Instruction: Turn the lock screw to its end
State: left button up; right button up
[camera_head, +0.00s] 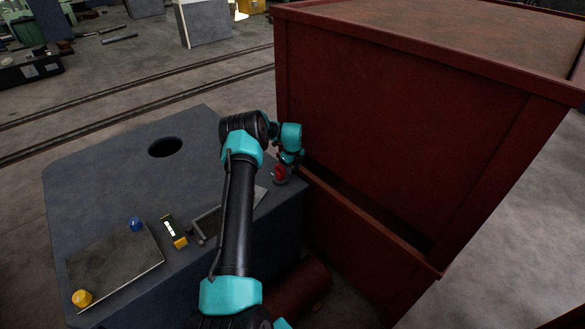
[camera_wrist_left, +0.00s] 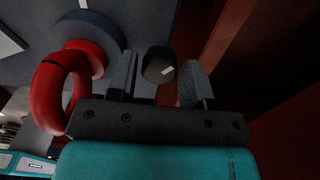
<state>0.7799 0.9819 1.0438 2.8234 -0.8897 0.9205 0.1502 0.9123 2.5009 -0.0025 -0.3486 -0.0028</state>
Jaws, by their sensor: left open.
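A dark round knob with a white mark (camera_wrist_left: 157,62), which looks like the lock screw, shows in the left wrist view. It lies between the two open fingers of my left gripper (camera_wrist_left: 160,82), with gaps on both sides. In the head view my left gripper (camera_head: 287,161) is over the right corner of the grey machine (camera_head: 110,180). The knob cannot be made out there, as the gripper and arm cover that spot. My right gripper is not in view.
A curved red part (camera_wrist_left: 48,98) on a round base is close left of the gripper; red also shows below it in the head view (camera_head: 279,174). A tall dark red cabinet (camera_head: 400,130) stands close on the right. A blue knob (camera_head: 135,223) and a yellow knob (camera_head: 82,298) sit on the machine.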

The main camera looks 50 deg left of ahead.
pick_arm(q)
jog(key=shift+c, duration=0.3)
jog(key=c, duration=0.6)
jog(key=shift+n, duration=2.1)
jog(key=o, duration=0.7)
jog(key=shift+c, duration=0.2)
notch_tip(320, 180, up, 17)
jog(key=shift+r, duration=0.2)
